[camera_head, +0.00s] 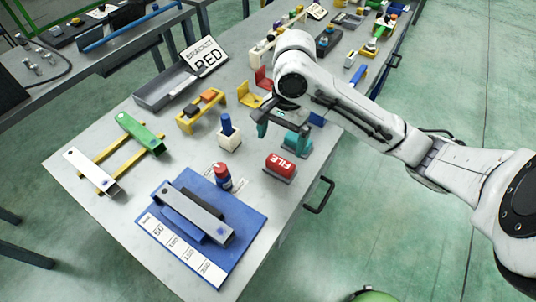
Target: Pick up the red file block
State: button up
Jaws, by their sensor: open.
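The red file block (281,164), with white "FILE" lettering, lies on the table near its right edge, on a grey base. My gripper (262,126) hangs from my white arm above the table, behind the block and a little to its left in the picture. The jaws are open and look empty, apart from the block. A teal object (298,143) stands just behind the block, close to my gripper. My wrist hides part of the table behind it.
A blue-topped white holder (228,132) and a blue-and-red bottle (222,176) stand left of the block. A blue mat (245,233) with a grey channel piece lies in front. A yellow rack (201,110) and grey tray (166,86) are farther back. A table handle (320,195) juts out right.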

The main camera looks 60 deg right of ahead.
aim_at(281, 161)
jog(key=shift+s+d+f, duration=0.2)
jog(key=shift+f, duration=0.2)
jog(key=f, duration=0.4)
jog(key=shift+a+f+b, duration=0.25)
jog(key=shift+f+b, duration=0.15)
jog(key=shift+d+f+p, duration=0.1)
jog(key=shift+f+p, duration=0.3)
jog(key=shift+f, duration=2.3)
jog(key=c, duration=0.8)
jog(key=shift+r, duration=0.1)
